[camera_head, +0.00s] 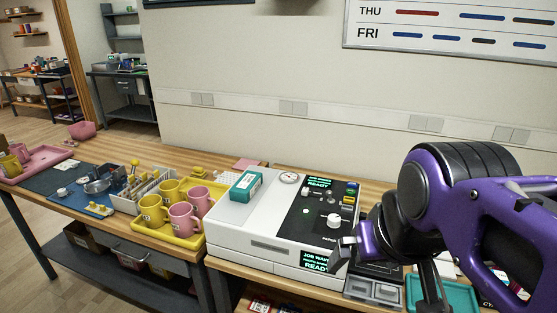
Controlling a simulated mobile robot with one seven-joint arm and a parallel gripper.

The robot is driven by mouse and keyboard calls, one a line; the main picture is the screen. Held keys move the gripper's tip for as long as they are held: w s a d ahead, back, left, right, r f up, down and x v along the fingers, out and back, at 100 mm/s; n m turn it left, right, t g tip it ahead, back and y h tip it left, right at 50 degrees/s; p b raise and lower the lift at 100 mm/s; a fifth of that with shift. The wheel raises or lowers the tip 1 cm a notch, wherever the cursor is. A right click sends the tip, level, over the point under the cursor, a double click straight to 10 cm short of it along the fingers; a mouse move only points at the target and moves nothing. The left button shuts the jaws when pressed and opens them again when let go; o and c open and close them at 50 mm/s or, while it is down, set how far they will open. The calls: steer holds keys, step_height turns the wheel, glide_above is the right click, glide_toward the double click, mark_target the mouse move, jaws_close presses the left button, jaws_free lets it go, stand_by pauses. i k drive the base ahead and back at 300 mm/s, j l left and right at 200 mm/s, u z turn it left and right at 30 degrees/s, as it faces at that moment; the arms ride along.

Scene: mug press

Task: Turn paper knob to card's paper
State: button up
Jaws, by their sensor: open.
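The press is a white machine (232,232) with a black control panel (312,212) on the bench at the centre. A pale round knob (334,220) sits low on the panel, and the word PAPER shows just below it. Its pointer setting is too small to read. Smaller controls sit further back, and two green displays say READY. My gripper (343,254) is open and empty, close in front and slightly right of the paper knob in the picture. I cannot tell whether it touches the panel. I cannot make out a card with a paper name.
A teal box (246,186) and a round gauge (289,178) are on top of the press. A yellow tray (150,233) of pink and yellow mugs stands to its left. A grey tray (374,291) and a teal tray (424,290) lie at right, partly behind my arm.

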mark_target(333, 220)
steer(key=z, duration=0.15)
steer(key=i+j+z, duration=0.3)
steer(key=j+z, duration=0.25)
steer(key=j, duration=0.2)
steer(key=l, duration=0.35)
steer(key=k+l, duration=0.15)
steer(key=l, duration=0.25)
steer(key=j, duration=0.1)
steer(key=i+j, duration=0.1)
steer(key=j, duration=0.2)
steer(key=i+j, duration=0.1)
steer(key=j, duration=0.25)
